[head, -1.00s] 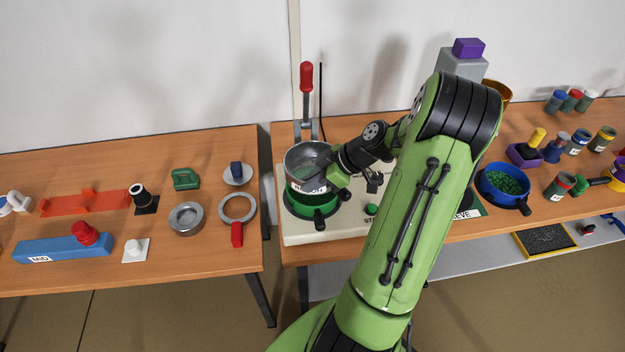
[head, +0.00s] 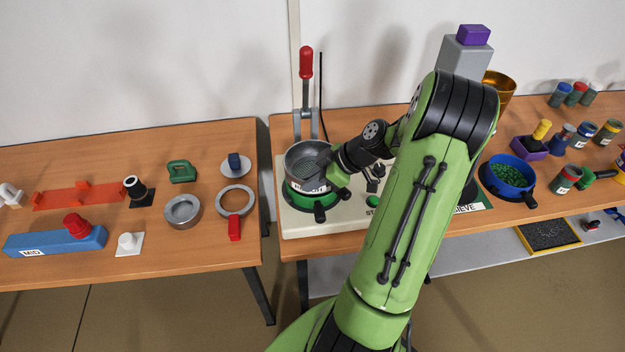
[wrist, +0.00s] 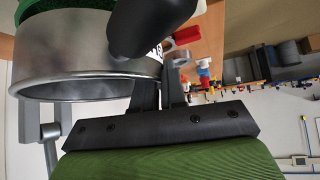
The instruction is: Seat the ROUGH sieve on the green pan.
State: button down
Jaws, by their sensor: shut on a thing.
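The ROUGH sieve (head: 304,163) is a grey metal ring with a mesh floor and a white label, partly hidden by my gripper in the head view. It sits on or just above the green pan (head: 310,198), and only a thin green band shows below it. I cannot tell whether it is fully seated. My gripper (head: 335,174) is shut on the sieve at its right side. In the wrist view the sieve (wrist: 75,50) fills the upper left, with the pan's green (wrist: 52,6) against its edge.
The pan stands on a pale machine base (head: 330,223) with a red-handled lever (head: 306,65) behind it. A blue pan of green granules (head: 508,176) stands to the right. Metal rings (head: 183,211) and a blue MID block (head: 50,242) lie on the left table.

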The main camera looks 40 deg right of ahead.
jog(key=shift+f+b, duration=0.65)
jog(key=shift+b, duration=0.05)
dwell(0.4)
jog(key=c, duration=0.6)
grip_release()
jog(key=shift+o, duration=0.2)
notch_tip(320, 180, up, 15)
jog(key=p, duration=1.1)
jog(key=s+a+b, duration=0.6)
jog(key=s+a, duration=0.3)
jog(key=s, duration=0.4)
jog(key=shift+f+b, duration=0.4)
jog(key=shift+f, duration=0.05)
jog(key=shift+s, duration=0.1)
